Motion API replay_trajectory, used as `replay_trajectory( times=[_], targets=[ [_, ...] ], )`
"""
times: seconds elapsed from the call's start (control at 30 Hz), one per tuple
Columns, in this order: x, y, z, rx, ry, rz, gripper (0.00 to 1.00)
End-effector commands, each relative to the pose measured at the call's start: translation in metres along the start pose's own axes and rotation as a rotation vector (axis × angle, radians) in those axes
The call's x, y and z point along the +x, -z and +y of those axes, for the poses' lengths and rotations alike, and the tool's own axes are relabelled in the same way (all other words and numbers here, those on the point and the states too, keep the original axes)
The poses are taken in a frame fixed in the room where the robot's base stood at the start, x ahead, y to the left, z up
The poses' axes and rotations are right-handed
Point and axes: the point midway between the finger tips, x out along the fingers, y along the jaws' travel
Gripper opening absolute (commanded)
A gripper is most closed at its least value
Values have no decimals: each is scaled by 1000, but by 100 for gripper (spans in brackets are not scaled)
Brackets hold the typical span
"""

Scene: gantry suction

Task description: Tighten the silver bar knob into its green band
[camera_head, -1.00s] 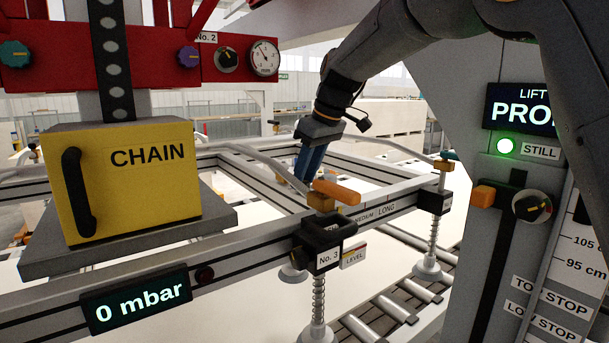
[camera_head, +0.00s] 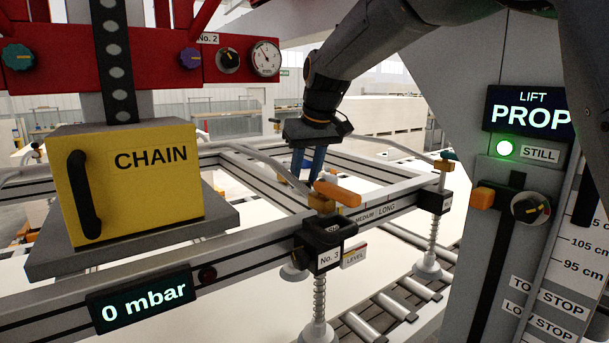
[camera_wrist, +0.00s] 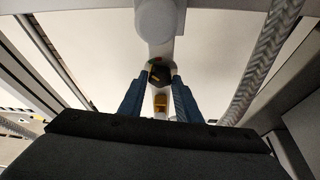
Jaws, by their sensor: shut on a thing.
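My gripper (camera_head: 306,176) points down over the near beam of the frame, behind an orange lever (camera_head: 338,192). In the wrist view its two blue fingers (camera_wrist: 160,74) close in on a small dark knob (camera_wrist: 159,76), which sits between the fingertips. A small green patch (camera_wrist: 152,63) shows at the knob's upper left, probably part of its band. The bar's silver colour, its angle and any pointer on it are too small and too dark to tell. In the head view the fingers and the lever hide the knob.
A yellow CHAIN box (camera_head: 130,180) stands at the left above a 0 mbar display (camera_head: 140,300). The No. 3 block (camera_head: 325,240) is just in front of the lever. A grey lift column (camera_head: 455,140) stands at the right. A braided hose (camera_wrist: 262,62) runs beside my gripper.

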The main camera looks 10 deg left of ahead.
Motion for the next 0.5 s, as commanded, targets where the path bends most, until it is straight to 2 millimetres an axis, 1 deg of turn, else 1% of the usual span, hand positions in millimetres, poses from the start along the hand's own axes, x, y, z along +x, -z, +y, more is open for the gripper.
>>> replay_trajectory(
  times=[0.03, 0.07, 0.13, 0.17, 0.5],
  targets=[
    [-1, 1, 0, 0, 0, 2, 8],
    [-1, 1, 0, -1, 0, 2, 36],
    [-1, 1, 0, -1, 0, 2, 47],
    [0, 1, 0, -1, 0, 2, 49],
    [-3, 1, 0, -1, 0, 2, 49]
  ],
)
